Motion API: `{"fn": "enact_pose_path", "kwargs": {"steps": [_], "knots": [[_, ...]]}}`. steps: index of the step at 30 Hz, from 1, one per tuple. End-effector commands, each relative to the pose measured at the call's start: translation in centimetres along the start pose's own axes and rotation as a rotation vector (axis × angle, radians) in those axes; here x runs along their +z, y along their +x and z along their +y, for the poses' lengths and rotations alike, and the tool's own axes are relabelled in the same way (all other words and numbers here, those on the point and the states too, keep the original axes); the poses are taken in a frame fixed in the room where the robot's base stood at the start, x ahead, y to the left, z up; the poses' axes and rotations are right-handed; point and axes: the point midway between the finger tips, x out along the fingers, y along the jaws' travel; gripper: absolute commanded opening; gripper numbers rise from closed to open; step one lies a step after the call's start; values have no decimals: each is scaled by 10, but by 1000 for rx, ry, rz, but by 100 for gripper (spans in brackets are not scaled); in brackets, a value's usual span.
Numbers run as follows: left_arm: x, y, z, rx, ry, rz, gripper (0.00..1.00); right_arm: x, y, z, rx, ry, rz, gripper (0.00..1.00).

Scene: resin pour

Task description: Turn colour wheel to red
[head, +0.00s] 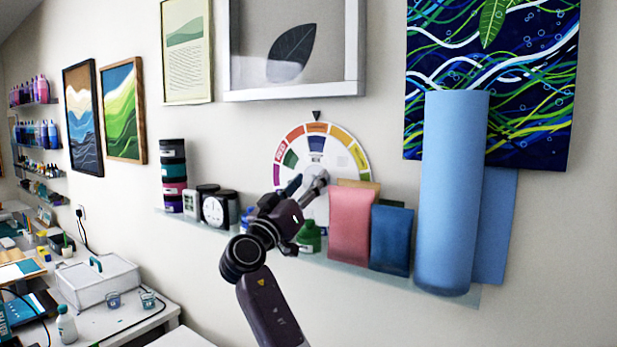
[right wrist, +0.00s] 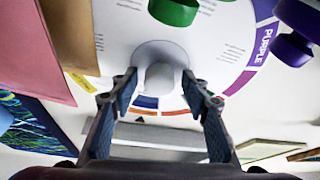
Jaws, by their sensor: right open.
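The round colour wheel (head: 347,160) is on the wall above the shelf, with coloured segments around its rim. A small black pointer (head: 316,115) sits above its top, and an orange segment is beneath it. My right gripper (head: 301,189) is in front of the wheel's lower middle. In the right wrist view, its open fingers (right wrist: 159,88) stand on either side of the pale central knob (right wrist: 160,76); contact cannot be told. The purple segment (right wrist: 262,42) shows there too. My left gripper is not in view.
The shelf (head: 385,278) carries a green bottle (head: 309,238), a pink pouch (head: 351,225), a blue pouch (head: 391,240) and a tall blue roll (head: 450,190) close to my right arm.

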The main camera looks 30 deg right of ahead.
Motion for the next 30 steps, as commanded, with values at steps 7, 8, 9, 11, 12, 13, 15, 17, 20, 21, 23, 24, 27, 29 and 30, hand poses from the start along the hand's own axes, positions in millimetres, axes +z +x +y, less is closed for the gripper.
{"fn": "enact_pose_path", "kwargs": {"steps": [7, 8, 9, 11, 12, 13, 15, 17, 20, 21, 23, 24, 27, 29, 30], "knots": [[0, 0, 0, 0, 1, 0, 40, 0, 0, 0, 1, 1, 0, 41], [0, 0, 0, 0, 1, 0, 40, 0, 0, 0, 1, 1, 0, 37], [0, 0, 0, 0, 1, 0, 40, 0, 0, 0, 1, 1, 0, 33], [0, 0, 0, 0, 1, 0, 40, 0, 0, 0, 1, 1, 0, 26], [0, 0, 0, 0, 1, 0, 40, 0, 0, 0, 1, 1, 0, 22], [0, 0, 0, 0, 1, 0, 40, 0, 0, 0, 1, 1, 0, 18], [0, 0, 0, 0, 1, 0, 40, 0, 0, 0, 1, 1, 0, 11], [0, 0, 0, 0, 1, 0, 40, 0, 0, 0, 0, 1, 0, 4], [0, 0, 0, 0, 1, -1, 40, 0, 0, 0, 0, 1, 0, 0], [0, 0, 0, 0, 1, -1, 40, 0, 0, 0, 0, 1, 1, 0], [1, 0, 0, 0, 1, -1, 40, 0, 0, 0, 0, 1, 1, 0], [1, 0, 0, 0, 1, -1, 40, 0, 0, 0, 0, 1, 1, 0], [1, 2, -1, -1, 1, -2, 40, 0, 0, 0, 1, 3, 1, 0], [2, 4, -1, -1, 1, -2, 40, 1, -1, 1, 3, 8, 1, 0], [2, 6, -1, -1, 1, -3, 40, 2, -2, 2, 5, 13, 1, 0]]}}
